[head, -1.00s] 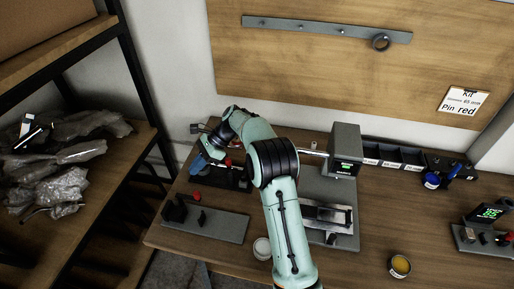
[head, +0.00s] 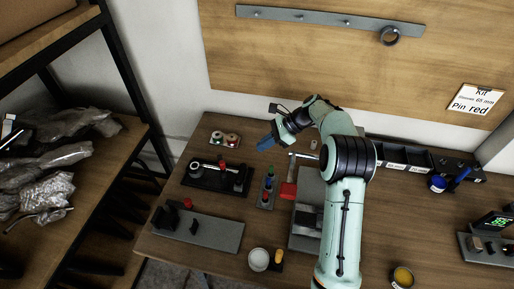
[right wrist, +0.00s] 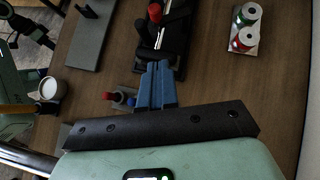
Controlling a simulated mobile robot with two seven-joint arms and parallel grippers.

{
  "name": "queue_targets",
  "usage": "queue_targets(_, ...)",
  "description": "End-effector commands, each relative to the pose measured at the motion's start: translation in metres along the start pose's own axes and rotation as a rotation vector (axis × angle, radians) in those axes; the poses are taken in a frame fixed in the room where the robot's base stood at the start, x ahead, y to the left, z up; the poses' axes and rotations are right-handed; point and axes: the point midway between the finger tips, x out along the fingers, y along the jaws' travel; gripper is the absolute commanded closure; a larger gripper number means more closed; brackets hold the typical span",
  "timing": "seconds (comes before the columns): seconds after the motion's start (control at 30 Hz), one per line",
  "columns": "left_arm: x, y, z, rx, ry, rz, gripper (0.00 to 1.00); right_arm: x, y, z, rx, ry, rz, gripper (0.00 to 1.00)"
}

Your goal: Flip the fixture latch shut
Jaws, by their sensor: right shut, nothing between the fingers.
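The black fixture (head: 201,180) lies at the left of the workbench, with a light rod along it and red parts on top. Its red-tipped latch (head: 222,164) is small here; I cannot tell whether it is fully shut. In the right wrist view the fixture (right wrist: 177,40) is at the top, beyond the fingertips, with a red knob (right wrist: 155,12). My right gripper (head: 266,144) is above the bench, right of and behind the fixture, apart from it. Its blue fingers (right wrist: 157,72) are together and empty. My left gripper is not in view.
A grey plate (head: 215,234) with black blocks and a red knob lies in front of the fixture. A small rack (head: 267,188) of coloured pegs and a red block (head: 288,191) stand to its right. Spools (head: 224,138) sit behind. A white cup (head: 258,260) is near the front edge.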

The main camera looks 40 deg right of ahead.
Motion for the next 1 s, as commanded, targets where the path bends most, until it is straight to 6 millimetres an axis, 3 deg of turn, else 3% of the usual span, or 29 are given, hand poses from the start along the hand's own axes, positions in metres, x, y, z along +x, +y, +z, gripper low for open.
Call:
queue_targets(0.43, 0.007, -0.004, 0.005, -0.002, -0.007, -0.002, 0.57, 0.092, 0.002, -0.001, 0.0, 0.0, 0.006, 1.0)
queue_targets(0.7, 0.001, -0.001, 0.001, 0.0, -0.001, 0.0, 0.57, 0.115, 0.0, 0.025, -0.002, -0.001, 0.001, 1.0)
queue_targets(1.0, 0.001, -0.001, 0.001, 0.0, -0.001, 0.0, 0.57, 0.119, 0.0, 0.028, -0.001, -0.001, 0.001, 1.0)
